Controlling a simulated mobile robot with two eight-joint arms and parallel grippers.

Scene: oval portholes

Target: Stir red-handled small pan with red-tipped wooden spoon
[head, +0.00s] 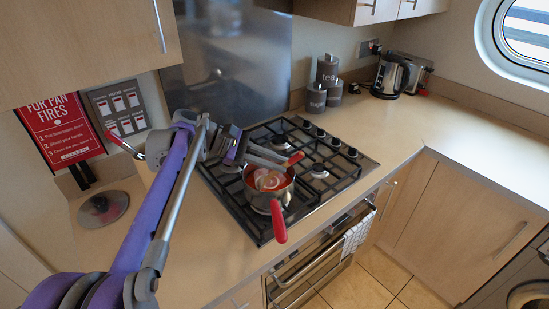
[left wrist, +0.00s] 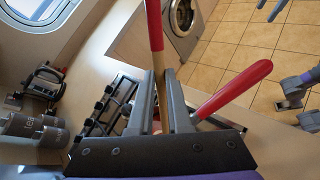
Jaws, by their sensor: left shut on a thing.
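The red-handled small pan (head: 279,196) stands on the hob's front left area, its red handle (head: 279,222) pointing to the front edge. Orange-red contents show inside. The red-tipped wooden spoon leans in the pan, its red end (head: 294,158) up and to the right. My left gripper (head: 270,156) is above the pan, shut on the spoon. In the left wrist view the spoon's wooden shaft (left wrist: 159,72) runs between the fingers; the pan's handle (left wrist: 234,88) is beside them, and the pan's bowl is mostly hidden. Grey and purple parts of mine show at that view's right edge; the right gripper's state is unclear.
The black hob grate (head: 318,166) surrounds the pan. A round lid (head: 103,208) lies on the counter at left. Grey canisters (head: 327,72) and a kettle (head: 391,76) stand at the back. The right-hand counter (head: 480,150) is clear. A towel (head: 357,234) hangs on the oven.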

